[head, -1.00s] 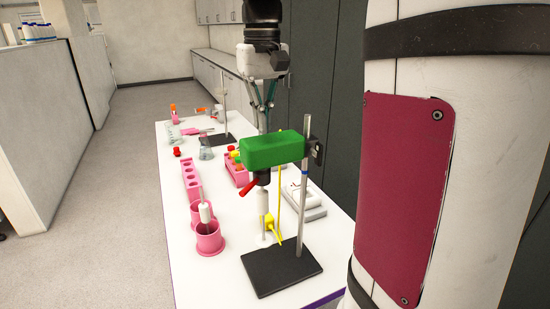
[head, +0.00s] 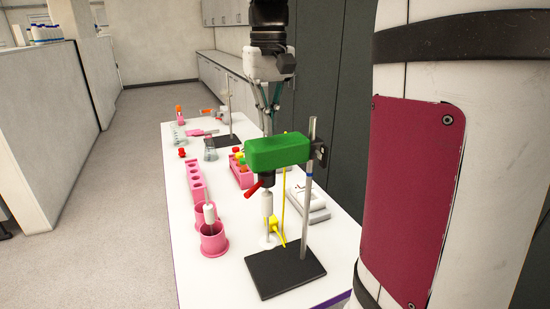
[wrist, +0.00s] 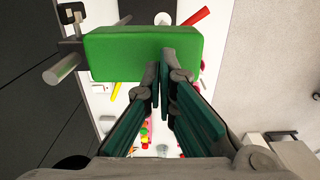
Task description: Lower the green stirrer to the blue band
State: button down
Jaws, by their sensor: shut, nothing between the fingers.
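The green stirrer (head: 275,152) is a block clamped high on an upright metal rod (head: 305,215) that stands on a black base plate (head: 284,270). A small blue band (head: 309,176) circles the rod a short way below the clamp (head: 319,152). My gripper (head: 269,130) is shut and empty, pointing down close behind the stirrer; its tips are partly hidden there. In the wrist view the closed fingers (wrist: 163,62) overlap the edge of the green stirrer (wrist: 140,53). I cannot tell whether they touch it.
A red lever (head: 262,186) and a white shaft hang under the stirrer. A yellow part (head: 273,226) stands beside the shaft. A pink cup (head: 213,239), a pink rack (head: 196,180) and a white device (head: 309,203) stand on the white table. A second stand (head: 228,138) is farther back.

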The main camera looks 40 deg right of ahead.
aim_at(269, 141)
jog(key=shift+f, duration=0.2)
dwell(0.3)
jog(key=shift+f+b, duration=1.2)
jog(key=shift+f, duration=4.3)
jog(key=shift+r+p, duration=2)
jog(key=shift+r, duration=1.05)
